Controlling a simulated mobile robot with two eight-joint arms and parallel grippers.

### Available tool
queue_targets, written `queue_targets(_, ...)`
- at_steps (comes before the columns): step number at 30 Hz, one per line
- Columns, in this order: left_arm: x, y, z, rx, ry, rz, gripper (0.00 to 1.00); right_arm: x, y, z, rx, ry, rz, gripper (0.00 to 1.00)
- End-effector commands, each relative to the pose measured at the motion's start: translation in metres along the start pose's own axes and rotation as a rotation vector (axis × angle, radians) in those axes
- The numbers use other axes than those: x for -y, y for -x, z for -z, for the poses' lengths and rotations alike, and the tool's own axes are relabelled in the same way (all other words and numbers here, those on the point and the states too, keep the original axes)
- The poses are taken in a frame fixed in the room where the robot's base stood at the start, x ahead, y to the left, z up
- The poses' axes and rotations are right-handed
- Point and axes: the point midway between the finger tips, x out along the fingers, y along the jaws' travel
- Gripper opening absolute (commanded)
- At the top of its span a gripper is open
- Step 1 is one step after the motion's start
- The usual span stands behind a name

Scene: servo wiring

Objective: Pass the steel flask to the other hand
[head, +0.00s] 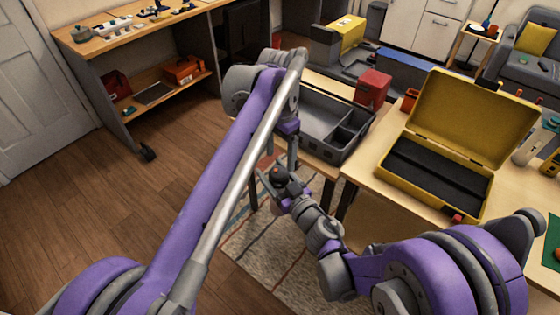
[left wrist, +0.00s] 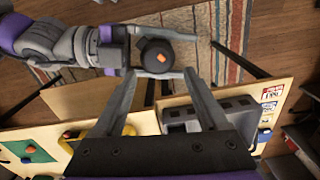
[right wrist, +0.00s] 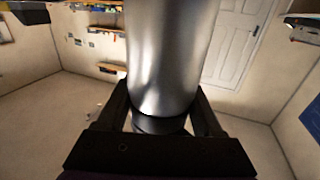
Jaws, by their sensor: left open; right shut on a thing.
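The steel flask shows from its dark, round end with an orange mark in the left wrist view (left wrist: 155,57). Its shiny steel body fills the middle of the right wrist view (right wrist: 175,55). In the head view only a dark end (head: 279,175) shows. My right gripper (right wrist: 162,118) is shut on the flask near a dark band at one end. My left gripper (left wrist: 160,62) is open, its fingers pointing at the flask, one to each side of it in the picture. Whether they touch it I cannot tell.
A grey compartment tray (head: 319,140) lies on the table just beyond the grippers. An open yellow case (head: 466,125) and a red box (head: 372,88) are near it. Below the flask are a striped rug (head: 262,245) and open wooden floor (head: 90,215).

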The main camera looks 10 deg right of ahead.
Motion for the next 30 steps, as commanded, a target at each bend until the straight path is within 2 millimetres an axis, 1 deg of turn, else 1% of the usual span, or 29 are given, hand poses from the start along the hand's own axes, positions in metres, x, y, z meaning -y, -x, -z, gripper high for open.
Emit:
queue_targets(5, 0.000, -0.022, 0.000, 0.001, -0.001, 0.000, 0.76, 0.000, 0.000, 0.000, 0.000, 0.000, 0.000, 0.00)
queue_targets(12, 0.000, -0.069, 0.000, 0.000, 0.001, 0.000, 0.76, 0.000, 0.000, 0.000, 0.000, 0.000, 0.000, 0.00)
queue_targets(18, 0.000, -0.100, 0.000, 0.000, 0.001, 0.000, 0.76, 0.000, 0.000, 0.000, 0.000, 0.000, 0.000, 0.00)
queue_targets(24, 0.000, -0.115, 0.000, 0.000, 0.001, 0.000, 0.76, 0.000, 0.000, 0.000, 0.000, 0.000, 0.000, 0.00)
queue_targets(30, 0.000, -0.117, 0.000, 0.000, 0.001, 0.000, 0.76, 0.000, 0.000, 0.000, 0.000, 0.000, 0.000, 0.00)
